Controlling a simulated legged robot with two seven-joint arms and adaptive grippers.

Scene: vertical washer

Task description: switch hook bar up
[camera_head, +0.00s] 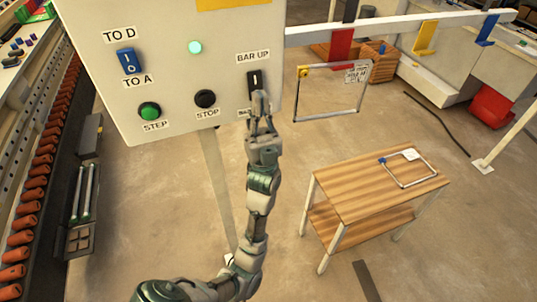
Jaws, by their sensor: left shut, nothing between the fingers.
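The control panel (175,60) is a pale box at the upper left. The black bar switch (254,80) sits at its lower right under a "BAR UP" label (253,57). My left gripper (260,98) is shut and empty, with its fingertips at the lower part of this switch. The fingers cover part of the switch and the label below it. I cannot tell whether they touch it. The white hook bar (390,27) runs across the upper right, with red, yellow and blue hooks. My right gripper is not in view.
A wooden table (350,185) holding a metal frame (408,182) stands at the right. A rack frame (325,118) hangs behind it.

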